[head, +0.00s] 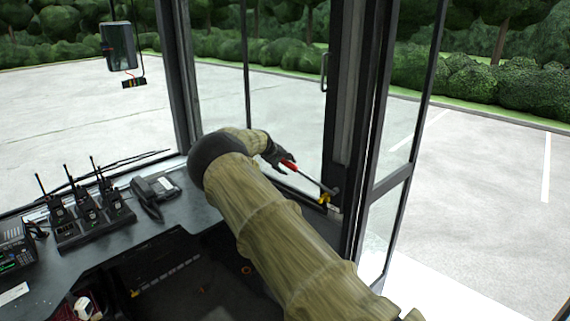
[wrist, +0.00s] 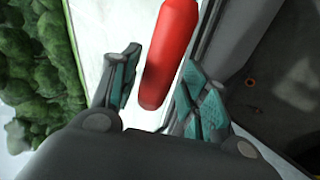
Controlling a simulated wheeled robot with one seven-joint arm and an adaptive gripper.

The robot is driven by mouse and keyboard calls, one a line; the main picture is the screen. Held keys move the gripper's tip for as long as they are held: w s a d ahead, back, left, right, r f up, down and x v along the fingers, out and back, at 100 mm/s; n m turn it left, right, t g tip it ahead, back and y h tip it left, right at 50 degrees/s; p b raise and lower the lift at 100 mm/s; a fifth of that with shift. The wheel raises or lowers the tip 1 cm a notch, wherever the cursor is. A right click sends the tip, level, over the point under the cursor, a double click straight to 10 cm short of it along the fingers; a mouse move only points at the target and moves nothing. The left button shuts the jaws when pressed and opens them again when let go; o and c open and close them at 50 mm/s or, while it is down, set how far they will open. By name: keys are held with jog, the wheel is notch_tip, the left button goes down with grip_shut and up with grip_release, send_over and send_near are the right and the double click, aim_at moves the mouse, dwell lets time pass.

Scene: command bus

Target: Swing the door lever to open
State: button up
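The door lever (head: 312,180) is a thin dark rod with a red handle, joined to the door post by a yellow pivot (head: 324,198). Its red handle (head: 289,165) points up and left in the head view. My gripper (head: 280,159) is at the handle's end. In the wrist view the red handle (wrist: 172,50) lies between the two teal-padded fingers of my gripper (wrist: 157,88). The fingers are apart, with a visible gap on the left side of the handle. The contact on the right side is unclear. The glass door (head: 385,215) stands at an angle right of the post.
A dashboard (head: 165,205) carries a desk phone (head: 155,190) and several radios in a charger (head: 88,215) on the left. A dark post (head: 350,100) rises behind the lever. A mirror (head: 118,46) hangs outside the windshield.

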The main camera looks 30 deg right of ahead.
jog(key=shift+r, duration=0.2)
jog(key=shift+s+a+r, duration=0.1)
jog(key=shift+a+r, duration=0.25)
jog(key=shift+a, duration=0.05)
jog(key=v, duration=1)
jog(key=shift+s+a+r, duration=0.2)
